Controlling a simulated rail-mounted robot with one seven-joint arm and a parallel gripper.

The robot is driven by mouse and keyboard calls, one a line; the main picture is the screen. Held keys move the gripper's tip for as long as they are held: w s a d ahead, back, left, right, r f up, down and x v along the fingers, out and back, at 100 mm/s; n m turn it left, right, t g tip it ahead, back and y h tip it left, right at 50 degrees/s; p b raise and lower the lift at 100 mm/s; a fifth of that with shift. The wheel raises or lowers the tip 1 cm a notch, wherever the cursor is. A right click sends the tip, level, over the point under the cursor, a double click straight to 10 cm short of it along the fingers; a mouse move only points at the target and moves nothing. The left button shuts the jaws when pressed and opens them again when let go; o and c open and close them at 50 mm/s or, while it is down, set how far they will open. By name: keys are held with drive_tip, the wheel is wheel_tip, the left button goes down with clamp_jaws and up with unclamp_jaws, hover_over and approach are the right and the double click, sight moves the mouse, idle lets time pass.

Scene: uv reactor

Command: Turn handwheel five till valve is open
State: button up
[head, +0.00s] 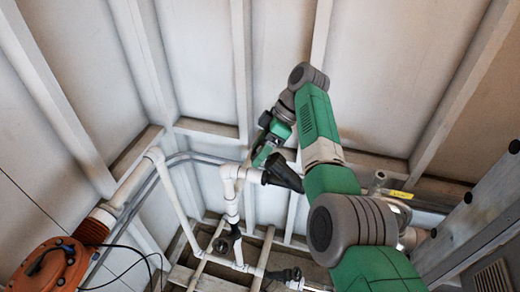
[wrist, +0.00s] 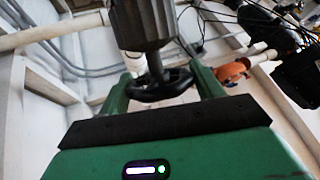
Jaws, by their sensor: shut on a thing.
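A black handwheel (wrist: 160,88) sits between the two green fingers of my gripper (wrist: 161,80) in the wrist view. The fingers stand at its left and right rim, and the gripper is shut on it. A dark grey valve body (wrist: 140,25) rises just behind the wheel. In the head view my gripper (head: 262,154) is up by the white pipes, beside a black valve part (head: 284,175). The wheel itself is not clear there. No number label shows, and I cannot tell how far the valve is open.
White pipes (head: 232,190) run up and across near the wheel. More black valves (head: 230,238) sit lower on the pipes. An orange round housing (head: 48,265) stands at the lower left. A grey metal frame (head: 470,235) is at the right.

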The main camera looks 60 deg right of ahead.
drive_tip(key=o, duration=1)
drive_tip(key=shift+a, duration=0.1)
drive_tip(key=shift+c, duration=0.2)
drive_tip(key=v, duration=0.6)
drive_tip(key=shift+r, duration=0.45)
drive_tip(key=shift+s+d+r+p, duration=0.25)
drive_tip(key=shift+d+p, duration=0.05)
drive_tip(key=shift+p, duration=0.1)
drive_tip(key=shift+s, duration=0.1)
